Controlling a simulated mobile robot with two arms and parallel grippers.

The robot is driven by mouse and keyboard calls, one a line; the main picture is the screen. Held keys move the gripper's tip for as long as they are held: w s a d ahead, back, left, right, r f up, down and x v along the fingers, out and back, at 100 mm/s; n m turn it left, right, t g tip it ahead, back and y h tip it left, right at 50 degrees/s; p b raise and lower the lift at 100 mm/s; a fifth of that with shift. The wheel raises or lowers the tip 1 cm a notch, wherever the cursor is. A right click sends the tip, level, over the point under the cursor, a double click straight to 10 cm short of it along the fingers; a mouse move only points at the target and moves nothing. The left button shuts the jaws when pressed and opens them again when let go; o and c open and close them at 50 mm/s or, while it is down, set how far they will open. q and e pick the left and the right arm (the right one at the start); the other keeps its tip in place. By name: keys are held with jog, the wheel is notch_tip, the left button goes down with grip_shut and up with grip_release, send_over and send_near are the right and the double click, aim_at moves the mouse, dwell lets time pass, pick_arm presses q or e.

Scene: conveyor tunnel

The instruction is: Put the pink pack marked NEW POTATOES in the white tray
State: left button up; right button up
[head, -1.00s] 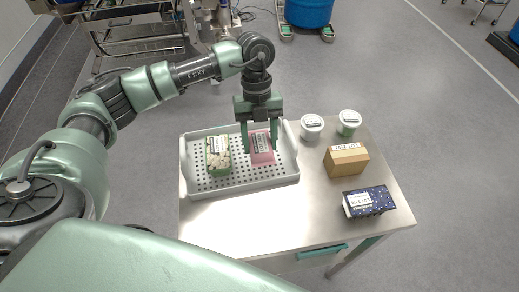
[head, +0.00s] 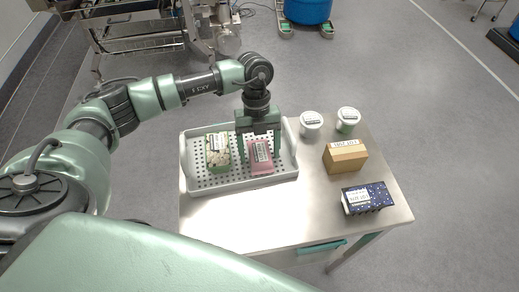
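The pink pack (head: 261,164) lies in the white tray (head: 240,186), in its right half, with a pale label on top; the print is too small to read. My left gripper (head: 260,154) is above the tray, pointing down, with one finger on each side of the pack. Its fingers stand apart, wider than the pack, and look clear of it. The far end of the pack is partly hidden under the gripper. My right gripper is not in view.
A green pack (head: 218,158) lies in the tray's left half. On the metal table (head: 240,226), right of the tray, stand two white tubs (head: 311,125) (head: 347,119), a brown box (head: 345,157) and a dark blue pack (head: 367,199). The table's front is clear.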

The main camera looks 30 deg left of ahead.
pick_arm(q)
jog(key=shift+r, duration=0.15)
jog(key=b+v, duration=0.2)
jog(key=v, duration=1)
